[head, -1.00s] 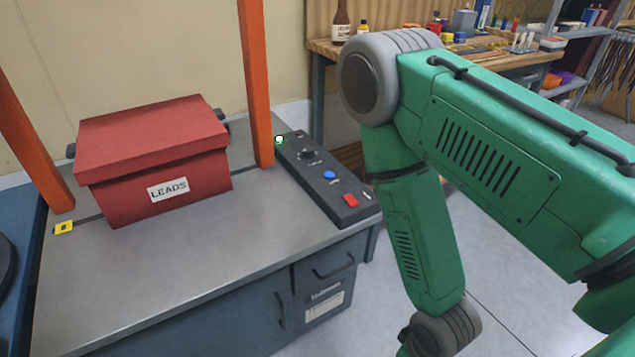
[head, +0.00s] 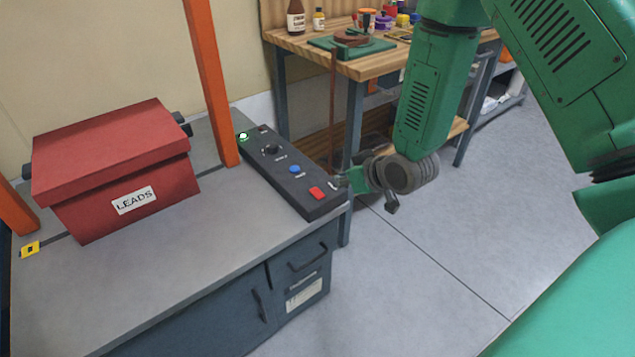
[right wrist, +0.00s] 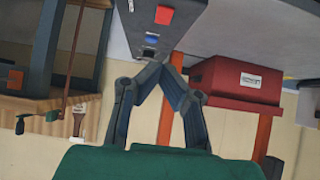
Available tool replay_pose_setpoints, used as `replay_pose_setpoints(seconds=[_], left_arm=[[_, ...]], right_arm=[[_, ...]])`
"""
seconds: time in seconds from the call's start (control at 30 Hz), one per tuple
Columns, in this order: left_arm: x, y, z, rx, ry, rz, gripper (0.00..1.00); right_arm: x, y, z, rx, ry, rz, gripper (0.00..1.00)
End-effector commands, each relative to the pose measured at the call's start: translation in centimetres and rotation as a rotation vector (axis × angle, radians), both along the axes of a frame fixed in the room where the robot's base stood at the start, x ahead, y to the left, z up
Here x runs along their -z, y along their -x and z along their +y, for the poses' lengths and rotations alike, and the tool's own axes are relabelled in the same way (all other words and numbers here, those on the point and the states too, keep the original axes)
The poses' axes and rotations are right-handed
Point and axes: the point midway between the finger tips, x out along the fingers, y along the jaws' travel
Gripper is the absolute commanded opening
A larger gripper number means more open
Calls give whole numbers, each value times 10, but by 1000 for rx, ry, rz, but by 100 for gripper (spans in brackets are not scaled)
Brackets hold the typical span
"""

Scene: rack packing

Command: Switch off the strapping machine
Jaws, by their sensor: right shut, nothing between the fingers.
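The strapping machine (head: 215,232) has a grey top, a blue-grey cabinet and an orange frame. Its dark control panel (head: 285,170) runs along the right edge of the top. The panel has a lit green lamp (head: 243,136), a black knob (head: 270,149), a blue button (head: 295,169) and a red button (head: 317,193). My right gripper (head: 345,180) is shut and empty, close beside that panel end; contact is unclear. Its fingertips (right wrist: 168,68) point toward the switch. My left gripper is out of view.
A red box labelled LEADS (head: 115,170) sits on the machine top under the orange frame. A wooden workbench (head: 375,65) with bottles and tools stands behind my right arm. The floor (head: 400,280) right of the machine is clear.

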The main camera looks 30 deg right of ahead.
Motion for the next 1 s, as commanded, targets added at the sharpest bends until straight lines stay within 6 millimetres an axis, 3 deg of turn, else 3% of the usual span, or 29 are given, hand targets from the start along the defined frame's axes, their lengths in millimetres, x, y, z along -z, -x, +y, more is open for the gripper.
replay_pose_setpoints(seconds=[0.1,0.43,0.57,1.0], left_arm=[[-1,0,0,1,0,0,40],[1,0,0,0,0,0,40],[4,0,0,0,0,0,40],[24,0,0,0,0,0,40]], right_arm=[[-11,-7,-2,-3,3,-29,0],[-8,-9,2,-4,8,-26,0],[3,-20,-1,-4,5,-24,0],[62,-87,6,-3,6,-23,0]])
